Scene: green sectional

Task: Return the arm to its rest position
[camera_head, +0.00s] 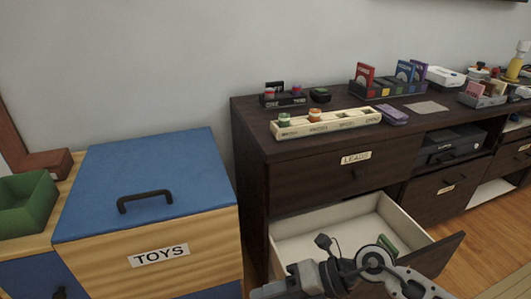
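One of my arms, likely the right, reaches in from the bottom edge in front of the open drawer (290,252). My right gripper (322,272) seems to be the grey and dark end of this arm, low over the drawer's front part. Its fingertips cannot be made out clearly, so whether it is open or shut cannot be told. A small green item (388,246) lies inside the drawer near its right end, partly hidden by the arm. My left gripper is not in view.
The dark cabinet (310,187) has a "LEADS" drawer above the open one. On top are a cream compartment tray (352,119), a purple case (393,115) and card holders. A blue-lidded toy chest (150,180) and green bin (28,205) stand left. Wooden floor shows at right.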

